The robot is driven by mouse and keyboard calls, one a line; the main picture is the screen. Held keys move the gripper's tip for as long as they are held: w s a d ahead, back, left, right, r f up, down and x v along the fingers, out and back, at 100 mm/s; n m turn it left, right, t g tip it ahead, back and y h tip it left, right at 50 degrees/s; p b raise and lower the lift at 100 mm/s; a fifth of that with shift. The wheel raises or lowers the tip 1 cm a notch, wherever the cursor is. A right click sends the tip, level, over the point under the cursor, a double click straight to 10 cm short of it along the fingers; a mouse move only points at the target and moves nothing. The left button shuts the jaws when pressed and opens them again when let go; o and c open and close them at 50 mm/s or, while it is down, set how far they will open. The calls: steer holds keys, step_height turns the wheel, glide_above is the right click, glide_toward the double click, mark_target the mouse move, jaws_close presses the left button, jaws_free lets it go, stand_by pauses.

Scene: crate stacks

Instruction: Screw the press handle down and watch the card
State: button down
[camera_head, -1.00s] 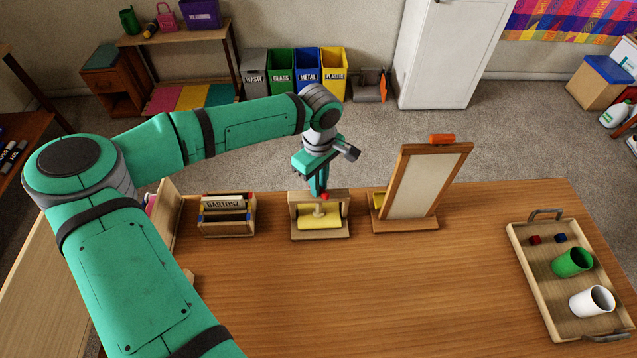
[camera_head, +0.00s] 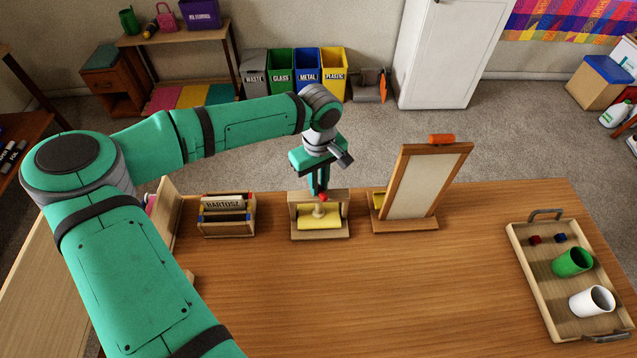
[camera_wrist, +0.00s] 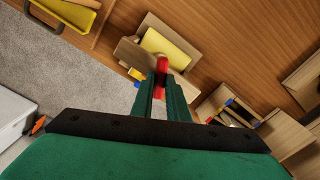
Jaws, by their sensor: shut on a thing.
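The press (camera_head: 343,212) is a small wooden frame near the table's back edge. A yellow block (camera_head: 307,224) lies in it under a pale wooden presser (camera_head: 319,212); whether they touch is hard to tell. The press's red handle (camera_head: 323,197) is at the top. My gripper (camera_head: 320,188) is over the press from above, shut on the handle. In the wrist view the red handle (camera_wrist: 162,65) shows between the fingertips, with the yellow block (camera_wrist: 168,48) beyond. I cannot pick out a card in the press; the fingers and frame hide part of it.
A wooden box of name cards (camera_head: 228,228), one reading BARTOSZ, stands left of the press. A framed board (camera_head: 430,208) stands close on the right. A tray (camera_head: 541,292) with two cups and two small cubes is far right. The table's front middle is clear.

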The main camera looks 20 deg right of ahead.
steer(key=c, duration=1.7)
jaws_free()
steer(key=shift+s, duration=0.1)
step_height(320, 180, up, 11)
steer(key=shift+f, duration=0.1)
